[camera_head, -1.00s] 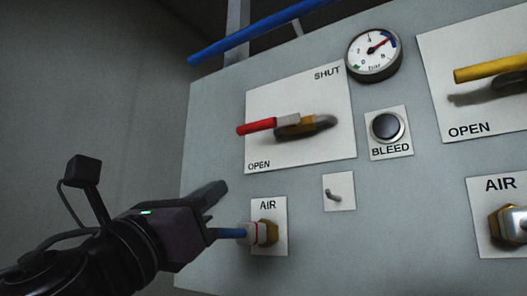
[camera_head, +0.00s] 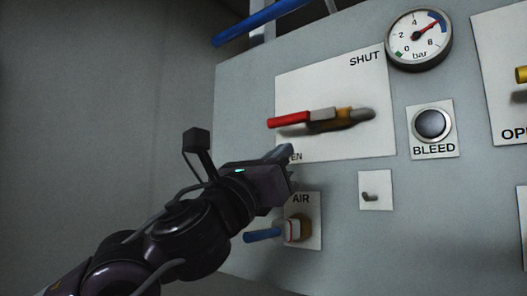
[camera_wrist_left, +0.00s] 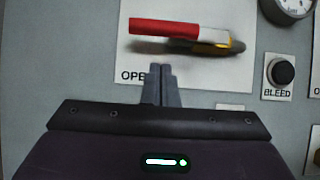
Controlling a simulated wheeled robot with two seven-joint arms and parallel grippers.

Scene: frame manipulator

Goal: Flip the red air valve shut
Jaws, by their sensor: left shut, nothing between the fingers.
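The red air valve handle (camera_head: 289,119) lies roughly horizontal across its white plate (camera_head: 340,88), its red end to the left, at the plate's middle. SHUT is printed at the plate's upper right and OPEN, partly hidden by my gripper, at the lower left. The red handle also shows at the top of the left wrist view (camera_wrist_left: 165,28). My left gripper (camera_head: 286,153) is shut and empty, just below the red end and apart from it in the picture. Its closed fingertips (camera_wrist_left: 160,70) point up toward the handle. My right gripper is not in view.
A pressure gauge (camera_head: 418,39) and a BLEED button (camera_head: 431,125) are to the right. A small hook (camera_head: 370,196) is below. A blue pipe (camera_head: 258,20) runs above the panel.

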